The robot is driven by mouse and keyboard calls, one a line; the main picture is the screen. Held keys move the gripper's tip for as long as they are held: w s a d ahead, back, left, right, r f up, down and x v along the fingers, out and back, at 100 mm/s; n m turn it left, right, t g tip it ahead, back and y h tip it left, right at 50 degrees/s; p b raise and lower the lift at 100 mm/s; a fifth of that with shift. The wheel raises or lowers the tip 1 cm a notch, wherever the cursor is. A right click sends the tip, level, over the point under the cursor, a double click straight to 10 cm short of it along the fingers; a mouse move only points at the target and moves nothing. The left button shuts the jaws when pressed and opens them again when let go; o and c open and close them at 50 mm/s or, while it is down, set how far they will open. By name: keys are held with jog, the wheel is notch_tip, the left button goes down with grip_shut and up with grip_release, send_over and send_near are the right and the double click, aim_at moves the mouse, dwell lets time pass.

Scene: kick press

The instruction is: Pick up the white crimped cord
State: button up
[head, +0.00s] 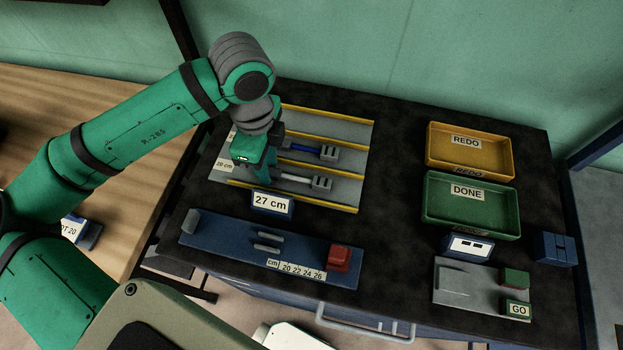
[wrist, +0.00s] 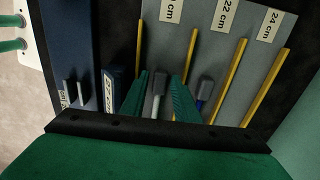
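The white crimped cord (head: 298,178) lies in the front lane of the grey rack (head: 345,196), with a grey block at its right end. In the wrist view the white cord (wrist: 156,104) lies between the two green fingers of my gripper (wrist: 160,90), with a narrow gap seen on each side. My gripper (head: 268,166) is low over the rack and looks open around the cord. It hides the cord's left part in the head view. A blue cord (head: 306,149) with a similar grey block lies in the lane behind; it also shows in the wrist view (wrist: 199,104).
Yellow dividers (head: 325,171) separate the lanes. A "27 cm" sign (head: 271,203) stands at the rack's front. A blue measuring fixture (head: 220,230) with a red block (head: 339,258) lies nearer. Yellow REDO (head: 432,141) and green DONE (head: 430,200) trays stand right; the table between is clear.

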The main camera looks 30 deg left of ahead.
jog(key=shift+f, duration=0.3)
jog(key=shift+c, duration=0.7)
grip_shut()
jog(key=shift+r, duration=0.15)
